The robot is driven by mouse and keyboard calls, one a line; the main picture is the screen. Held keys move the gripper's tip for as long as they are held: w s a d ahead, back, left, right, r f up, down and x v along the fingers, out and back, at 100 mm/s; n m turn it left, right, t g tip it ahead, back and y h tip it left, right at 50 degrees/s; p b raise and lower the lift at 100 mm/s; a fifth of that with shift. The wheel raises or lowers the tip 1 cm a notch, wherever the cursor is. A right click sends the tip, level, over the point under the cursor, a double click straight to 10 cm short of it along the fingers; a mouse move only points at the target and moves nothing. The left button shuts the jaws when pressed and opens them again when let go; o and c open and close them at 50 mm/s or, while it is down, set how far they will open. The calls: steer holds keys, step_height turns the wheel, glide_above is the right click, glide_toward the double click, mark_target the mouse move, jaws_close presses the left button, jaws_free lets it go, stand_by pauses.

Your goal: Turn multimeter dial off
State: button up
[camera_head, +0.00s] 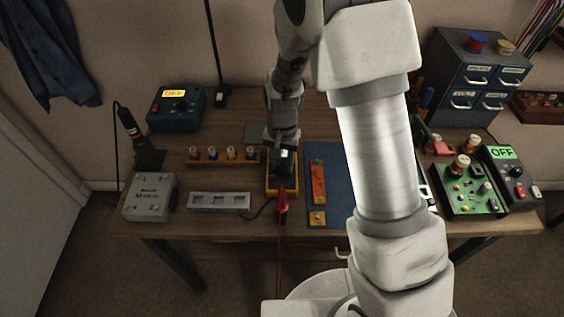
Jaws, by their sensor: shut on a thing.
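The multimeter (270,184) has a yellow-orange case and lies near the front middle of the table. My gripper (282,168) points down over it from the back and covers most of its face. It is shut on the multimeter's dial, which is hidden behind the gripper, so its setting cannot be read. Red probe leads (281,208) run from the multimeter's front over the table edge.
Right are a blue mat (340,190), a green board (463,200) and a device reading OFF (502,152).

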jaws_close()
steer(key=shift+n, duration=0.3)
steer(key=n+b, duration=0.1)
steer(key=n, duration=0.3)
steer(key=shift+n, duration=0.3)
steer(key=n, duration=0.3)
steer(key=shift+n, duration=1.9)
steer(key=o, duration=0.9)
jaws_free()
